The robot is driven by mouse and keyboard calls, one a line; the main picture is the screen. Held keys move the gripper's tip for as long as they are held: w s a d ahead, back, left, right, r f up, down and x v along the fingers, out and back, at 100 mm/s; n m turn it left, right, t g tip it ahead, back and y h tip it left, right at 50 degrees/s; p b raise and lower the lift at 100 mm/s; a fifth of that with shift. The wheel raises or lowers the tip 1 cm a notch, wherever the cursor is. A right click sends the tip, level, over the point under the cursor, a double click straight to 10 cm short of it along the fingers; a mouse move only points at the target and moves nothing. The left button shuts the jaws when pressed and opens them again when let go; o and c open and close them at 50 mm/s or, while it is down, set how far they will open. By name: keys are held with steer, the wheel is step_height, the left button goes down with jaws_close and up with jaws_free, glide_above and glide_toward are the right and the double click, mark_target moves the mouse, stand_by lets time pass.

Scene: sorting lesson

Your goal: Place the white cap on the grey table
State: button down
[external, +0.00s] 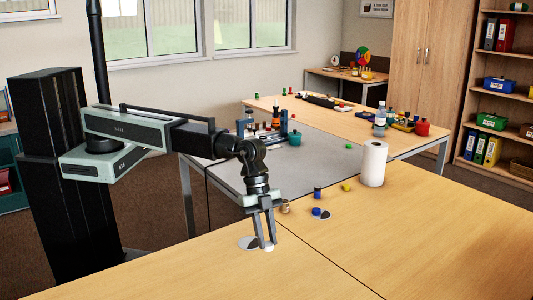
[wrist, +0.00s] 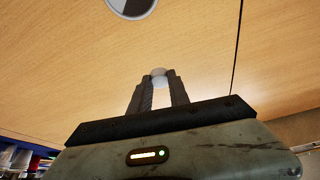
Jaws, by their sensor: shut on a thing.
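My gripper (external: 265,241) is shut on the small white cap (external: 267,247), low over the front wooden table. I cannot tell whether the cap touches the wood. In the wrist view, the white cap (wrist: 159,73) shows between the tips of my gripper (wrist: 160,82), partly hidden by the fingers. The grey table (external: 335,160) stands behind the front wooden table, beyond my gripper.
A grey-and-white disc (external: 248,243) lies just left of my gripper. Blue caps (external: 316,211), a tan piece (external: 285,206) and a paper roll (external: 373,163) stand to the right. A rack with bottles (external: 268,130) occupies the grey table's far left.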

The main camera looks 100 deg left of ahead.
steer(key=shift+s+a, duration=0.2)
steer(key=shift+s, duration=0.2)
step_height(320, 180, up, 7)
steer(key=p, duration=0.7)
step_height(320, 180, down, 7)
steer(key=b, duration=0.7)
steer(key=shift+f, duration=0.1)
steer(key=shift+w+d+r, duration=0.1)
steer(key=shift+w+r, duration=0.1)
steer(key=b, duration=0.1)
glide_above(318, 282)
steer(key=a, duration=0.1)
steer(key=shift+s+a+f, duration=0.1)
steer(key=shift+s+f, duration=0.25)
steer(key=shift+f, duration=0.35)
step_height(318, 282, down, 4)
steer(key=b, duration=0.4)
steer(key=shift+r, duration=0.25)
steer(key=shift+f, duration=0.15)
steer(key=c, duration=1.2)
jaws_free()
steer(key=shift+c, duration=0.2)
